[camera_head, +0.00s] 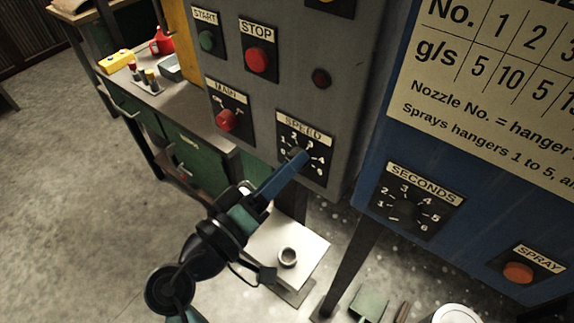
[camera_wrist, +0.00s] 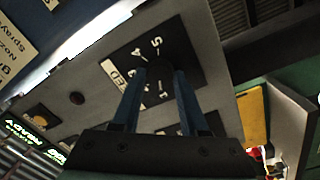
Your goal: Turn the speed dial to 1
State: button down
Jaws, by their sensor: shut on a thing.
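The speed dial (camera_head: 297,153) is a dark knob on a black plate marked SPEED (camera_head: 303,126), on the grey control panel. White numbers ring the knob. My gripper (camera_head: 301,158) reaches it from the lower left, with its blue fingers shut on the knob. In the wrist view the two blue fingers (camera_wrist: 160,78) stand on either side of the dark knob, and the plate's numbers show upside down around them. The fingers cover part of the dial, and I cannot tell which number it points to.
Around the dial are a red MAIN switch (camera_head: 226,120), a red STOP button (camera_head: 257,60) and a green START button (camera_head: 207,40). A SECONDS dial (camera_head: 407,208) and an orange SPRAY button (camera_head: 518,272) sit on the blue cabinet at the right. A workbench (camera_head: 190,112) stands behind.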

jog(key=shift+c, duration=2.2)
grip_release()
jog(key=b+v, duration=0.2)
jog(key=v, duration=1.1)
